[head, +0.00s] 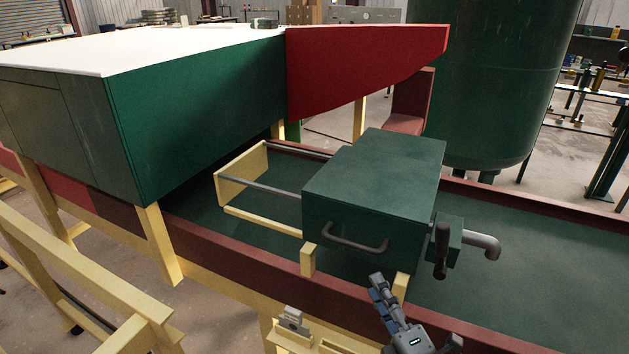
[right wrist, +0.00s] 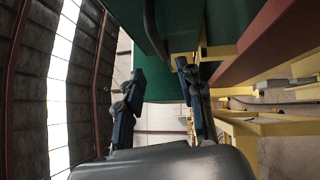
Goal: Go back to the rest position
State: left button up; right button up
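My right gripper (head: 378,283) is at the bottom of the head view, in front of the green box (head: 375,185) and below its dark handle (head: 345,240). In the right wrist view the gripper's two fingers (right wrist: 160,75) stand apart with nothing held between them. There the green box shows beyond the fingertips, and a dark curved bar, seemingly the handle, runs down from the top (right wrist: 152,28). The gripper appears clear of the handle. My left gripper is not in view.
The box sits on a green bed with a dark red rail (head: 335,296) between it and me. A black lever (head: 441,250) and grey pipe (head: 484,243) stick out at its right. Yellow framing (head: 85,265) stands at the left. A large green tank (head: 500,80) is behind.

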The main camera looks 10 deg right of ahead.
jog(key=s+d+f+m+g+h, duration=0.6)
jog(key=f+m, duration=0.3)
jog(key=m, duration=0.4)
jog(key=s+a+f+m+g+y, duration=0.2)
jog(key=s+a+f+m+g, duration=0.1)
jog(key=s+f+g, duration=0.3)
jog(key=s+a+f+m+g+y, duration=0.1)
jog(key=s+a+f+m+g, duration=0.25)
jog(key=s, duration=0.55)
notch_tip(320, 180, down, 28)
jog(key=s+d+g+b, duration=0.1)
jog(key=g+b, duration=0.1)
jog(key=b, duration=0.1)
jog(key=s+d+f+b, duration=0.2)
jog(key=s+d+f, duration=0.1)
jog(key=s+f, duration=1.3)
notch_tip(320, 180, down, 2)
jog(key=shift+s+f+g, duration=0.25)
jog(key=shift+s+g, duration=0.15)
jog(key=shift+g, duration=0.05)
